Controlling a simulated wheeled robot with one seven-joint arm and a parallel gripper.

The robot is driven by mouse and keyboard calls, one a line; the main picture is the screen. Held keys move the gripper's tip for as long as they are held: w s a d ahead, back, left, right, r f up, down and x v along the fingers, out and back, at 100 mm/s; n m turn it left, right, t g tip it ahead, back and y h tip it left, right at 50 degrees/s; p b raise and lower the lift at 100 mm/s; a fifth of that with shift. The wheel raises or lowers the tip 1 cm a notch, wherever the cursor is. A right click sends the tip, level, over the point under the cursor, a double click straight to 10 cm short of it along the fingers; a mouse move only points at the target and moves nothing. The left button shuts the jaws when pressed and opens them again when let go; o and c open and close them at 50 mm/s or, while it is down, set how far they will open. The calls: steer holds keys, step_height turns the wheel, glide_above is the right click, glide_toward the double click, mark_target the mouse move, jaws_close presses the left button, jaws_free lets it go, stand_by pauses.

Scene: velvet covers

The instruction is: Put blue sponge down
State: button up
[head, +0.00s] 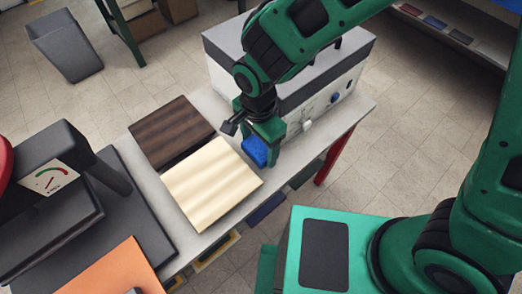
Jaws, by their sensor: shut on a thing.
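The blue sponge (255,151) is a small blue block in the middle of the head view, beside the right corner of the cream board. My gripper (262,150) points down and is shut on the sponge. Part of the sponge is hidden by the green fingers. I cannot tell whether its underside touches the light grey table (305,146) or hangs just above it.
A cream board (211,184) and a dark brown board (172,131) lie left of the gripper. A grey and white machine (330,95) stands behind it. A dark device (60,190) stands at left. A narrow strip of table is clear right of the gripper.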

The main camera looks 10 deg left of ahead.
mark_target(259, 154)
steer(key=shift+f, duration=2.05)
steer(key=o, duration=1.1)
steer(key=shift+f, duration=0.1)
step_height(259, 154, up, 12)
steer(key=shift+r, duration=0.15)
